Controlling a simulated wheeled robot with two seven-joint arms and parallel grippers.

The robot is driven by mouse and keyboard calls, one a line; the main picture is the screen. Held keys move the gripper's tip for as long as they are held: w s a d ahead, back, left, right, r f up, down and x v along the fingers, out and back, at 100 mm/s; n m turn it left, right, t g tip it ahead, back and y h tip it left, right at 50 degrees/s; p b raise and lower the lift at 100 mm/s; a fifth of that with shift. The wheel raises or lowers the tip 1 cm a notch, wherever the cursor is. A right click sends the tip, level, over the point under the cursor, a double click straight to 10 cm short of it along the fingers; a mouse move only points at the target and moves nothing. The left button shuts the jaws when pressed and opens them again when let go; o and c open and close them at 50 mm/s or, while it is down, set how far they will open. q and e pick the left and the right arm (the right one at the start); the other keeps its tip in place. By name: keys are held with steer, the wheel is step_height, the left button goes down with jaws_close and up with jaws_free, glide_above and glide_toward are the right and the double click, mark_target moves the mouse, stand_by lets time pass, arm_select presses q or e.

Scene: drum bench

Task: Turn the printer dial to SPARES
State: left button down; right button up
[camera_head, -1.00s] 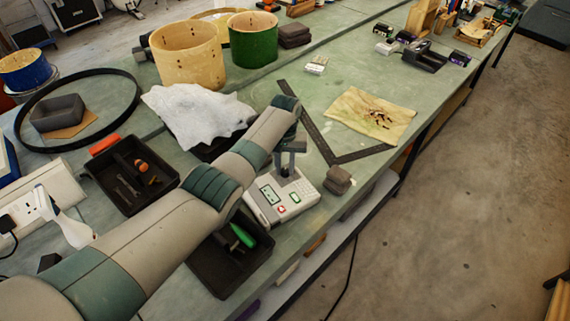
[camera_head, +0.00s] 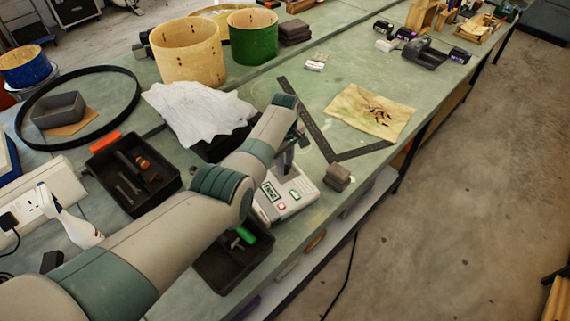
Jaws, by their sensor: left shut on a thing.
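The printer (camera_head: 292,203) is a pale box with a small display, a red button and a green button, near the bench's front edge. My left arm reaches across from the left, and my left gripper (camera_head: 284,168) points down at the printer's back part. It is shut on the dial, which is mostly hidden by the fingers and arm. The dial's marks are too small to read. The arm covers the printer's left side. My right gripper is not in view.
A black tray with a green-handled tool (camera_head: 246,235) is in front of the printer. A black steel square (camera_head: 318,140) lies behind. Another black tray (camera_head: 112,165) and white cloth (camera_head: 190,112) are left of the arm.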

arm_select(q)
steer(key=shift+r+n, duration=0.1)
steer(key=shift+n, duration=0.6)
steer(key=c, duration=1.5)
jaws_free()
steer(key=shift+r, duration=0.1)
step_height(320, 180, up, 17)
steer(key=b, duration=0.2)
steer(key=shift+r+b, duration=0.1)
steer(key=shift+b, duration=0.2)
